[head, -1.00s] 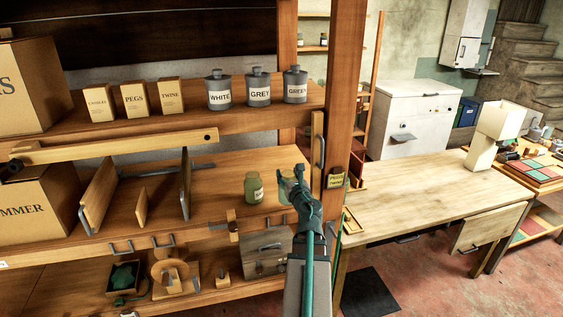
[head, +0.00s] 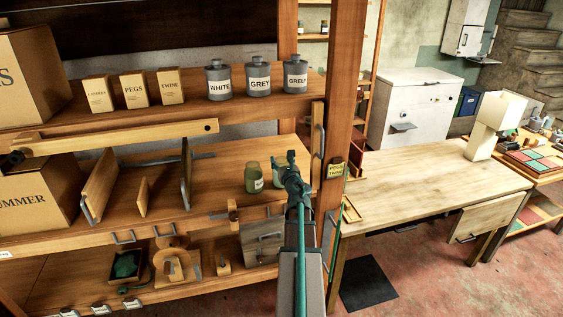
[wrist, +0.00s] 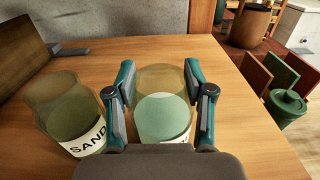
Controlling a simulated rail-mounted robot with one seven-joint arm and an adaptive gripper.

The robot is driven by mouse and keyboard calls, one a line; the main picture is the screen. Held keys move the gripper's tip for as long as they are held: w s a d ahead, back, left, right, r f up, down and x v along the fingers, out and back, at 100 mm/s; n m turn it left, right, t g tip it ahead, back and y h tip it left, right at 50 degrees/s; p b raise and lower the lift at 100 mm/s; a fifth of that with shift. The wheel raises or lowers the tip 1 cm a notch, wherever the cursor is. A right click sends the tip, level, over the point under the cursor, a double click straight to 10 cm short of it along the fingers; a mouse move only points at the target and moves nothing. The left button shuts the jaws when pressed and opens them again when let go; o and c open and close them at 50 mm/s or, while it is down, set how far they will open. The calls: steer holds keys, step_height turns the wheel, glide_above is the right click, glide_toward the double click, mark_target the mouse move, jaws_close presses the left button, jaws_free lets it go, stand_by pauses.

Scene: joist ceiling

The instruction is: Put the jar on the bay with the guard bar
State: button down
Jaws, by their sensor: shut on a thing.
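My gripper (head: 285,160) reaches over the middle shelf from the front. In the wrist view its two fingers (wrist: 160,72) stand on either side of a greenish glass jar (wrist: 163,115), shut on it. This jar's label is mostly hidden by my gripper; in the head view the jar (head: 277,180) shows only partly. A similar jar labelled SAND (wrist: 65,115) stands upright just left of it, also seen in the head view (head: 253,178). A long wooden bar (head: 120,138) runs across the front above the left bays of the middle shelf.
Upright wooden dividers (head: 103,186) stand on the middle shelf, left of the jars. Grey canisters (head: 259,80) and small boxes (head: 134,89) line the shelf above. A thick wooden post (head: 343,110) stands close to my gripper's right. Bare shelf lies left of the SAND jar.

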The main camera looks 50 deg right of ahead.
steer(key=shift+f, duration=0.2)
steer(key=shift+c, duration=2.1)
jaws_free()
steer(key=shift+r, duration=0.1)
steer(key=shift+r, duration=0.15)
steer(key=b+v, duration=0.2)
steer(key=v, duration=1)
steer(key=shift+b, duration=0.4)
